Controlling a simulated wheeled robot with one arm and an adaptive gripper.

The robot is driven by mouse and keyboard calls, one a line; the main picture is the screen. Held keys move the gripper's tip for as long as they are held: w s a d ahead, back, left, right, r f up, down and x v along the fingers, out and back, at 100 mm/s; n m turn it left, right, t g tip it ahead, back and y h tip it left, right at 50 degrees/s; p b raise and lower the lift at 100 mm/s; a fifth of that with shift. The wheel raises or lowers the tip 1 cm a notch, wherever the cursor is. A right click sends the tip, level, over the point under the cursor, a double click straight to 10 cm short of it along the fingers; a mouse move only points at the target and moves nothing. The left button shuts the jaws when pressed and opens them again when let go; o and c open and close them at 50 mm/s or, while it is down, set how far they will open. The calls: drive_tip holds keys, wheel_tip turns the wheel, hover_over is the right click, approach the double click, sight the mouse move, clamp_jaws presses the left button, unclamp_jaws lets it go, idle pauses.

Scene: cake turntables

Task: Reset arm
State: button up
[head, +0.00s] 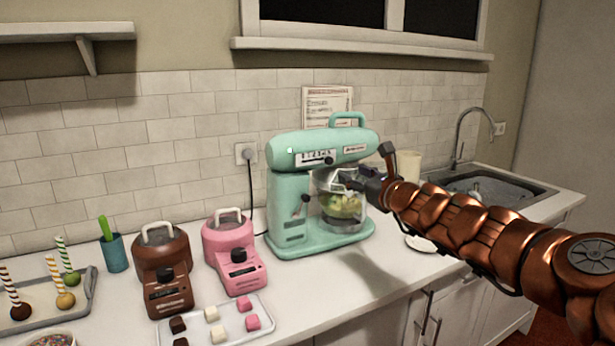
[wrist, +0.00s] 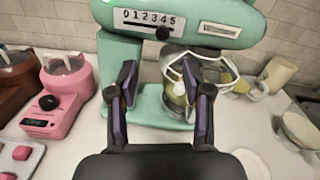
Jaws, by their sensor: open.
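My gripper (wrist: 166,92) is open in the wrist view, its two dark fingers apart with nothing between them. It points at a mint-green stand mixer (head: 318,150). The mixer also shows in the wrist view (wrist: 150,55). Its clear bowl (head: 342,207) holds something yellow-green and appears just beyond the right finger in the wrist view. In the head view my copper arm reaches in from the right and my gripper (head: 350,182) is close to the bowl. Its fingertips are small and partly unclear there. Whether they touch the bowl cannot be told.
A brown melter (head: 162,265) and a pink melter (head: 231,250) stand left of the mixer, behind a tray (head: 262,308) with brown, white and pink cubes. A cake pop tray (head: 85,290) and a blue cup (head: 115,253) are farther left. A sink (head: 490,187) is at right.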

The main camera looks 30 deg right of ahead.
drive_tip(key=a+r+n+g+y+p, duration=0.25)
drive_tip(key=a+n+y, duration=0.35)
drive_tip(key=a+n, duration=0.85)
drive_tip(key=s+a+f+n+g+y+p, duration=0.1)
drive_tip(key=s+a+f+n+g+y, duration=0.2)
drive_tip(key=a, duration=0.7)
drive_tip(key=s+a+f+n+g+y, duration=0.1)
drive_tip(key=s+a+f+n+g, duration=0.4)
drive_tip(key=a, duration=0.6)
drive_tip(key=s+a+f+n+g+h+p, duration=0.1)
drive_tip(key=s+f+n+g+h, duration=0.25)
drive_tip(key=s, duration=0.55)
drive_tip(key=s+a+f+n+g+h+p, duration=0.1)
drive_tip(key=s+f+n+g, duration=0.1)
drive_tip(key=s+f+n, duration=0.35)
drive_tip(key=s+d+f+n+g+h+p, duration=0.1)
drive_tip(key=s+d+f+g+h, duration=0.1)
drive_tip(key=s+d, duration=0.3)
drive_tip(key=s+d+f+n+g+h, duration=0.1)
drive_tip(key=s+d+f+h, duration=0.1)
drive_tip(key=s+d, duration=0.3)
drive_tip(key=s+h, duration=0.1)
drive_tip(key=s, duration=0.3)
drive_tip(key=shift+s+d+f+g+p, duration=0.15)
drive_tip(key=shift+s+f+g+p, duration=0.1)
drive_tip(key=shift+s+g+p, duration=0.15)
